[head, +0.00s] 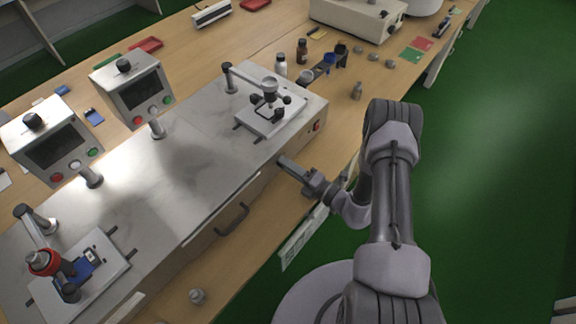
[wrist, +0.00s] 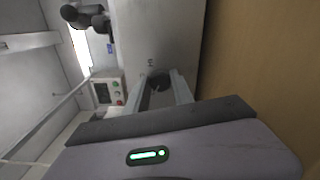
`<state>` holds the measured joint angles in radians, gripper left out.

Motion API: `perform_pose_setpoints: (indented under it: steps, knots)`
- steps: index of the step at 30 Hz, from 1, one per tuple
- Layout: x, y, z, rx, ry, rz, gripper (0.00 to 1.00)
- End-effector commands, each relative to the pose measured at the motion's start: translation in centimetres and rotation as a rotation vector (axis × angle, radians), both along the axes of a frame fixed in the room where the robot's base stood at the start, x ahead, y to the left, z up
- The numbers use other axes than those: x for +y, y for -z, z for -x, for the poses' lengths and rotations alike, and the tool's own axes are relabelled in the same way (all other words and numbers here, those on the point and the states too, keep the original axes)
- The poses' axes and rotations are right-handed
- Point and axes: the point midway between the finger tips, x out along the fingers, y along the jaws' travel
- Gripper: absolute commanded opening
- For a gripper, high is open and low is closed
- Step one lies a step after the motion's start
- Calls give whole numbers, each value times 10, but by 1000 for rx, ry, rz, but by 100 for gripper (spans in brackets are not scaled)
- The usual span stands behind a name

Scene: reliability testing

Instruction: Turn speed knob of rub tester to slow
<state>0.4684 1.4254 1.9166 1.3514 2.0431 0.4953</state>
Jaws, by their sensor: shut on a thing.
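The rub tester (head: 185,160) is a long grey metal machine on the wooden bench, with a rubbing station at each end. My gripper (head: 285,162) is at its front face, near the right end. In the wrist view my gripper (wrist: 162,76) has its two fingers on either side of a dark round knob (wrist: 158,82) on the grey front panel, shut on it. Small dark marks (wrist: 150,62) sit by the knob, too small to read. The gripper hides the knob in the head view. I cannot tell the knob's setting.
Two control boxes (head: 132,93) (head: 51,143) with screens and coloured buttons stand behind the tester. A red button (head: 317,126) is on its front, right of my gripper. A dark handle (head: 232,219) sticks out to the left. Small bottles (head: 302,50) stand behind.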

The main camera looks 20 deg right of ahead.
Motion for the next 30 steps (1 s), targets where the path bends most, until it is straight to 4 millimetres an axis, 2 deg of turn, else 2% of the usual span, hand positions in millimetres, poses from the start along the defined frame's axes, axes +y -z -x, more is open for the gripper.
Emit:
perform_pose_setpoints:
  steps: [9, 10, 13, 24, 26, 30]
  knots:
    - [0, 0, 0, 0, 0, 2, 0]
    - [0, 0, 0, 0, 0, 1, 30]
    - [0, 0, 0, 0, 0, 1, 50]
    - [-3, 0, 3, 0, 2, 0, 50]
    - [-8, -1, 9, 2, 3, 0, 50]
    - [-30, -2, 38, 4, 9, -1, 50]
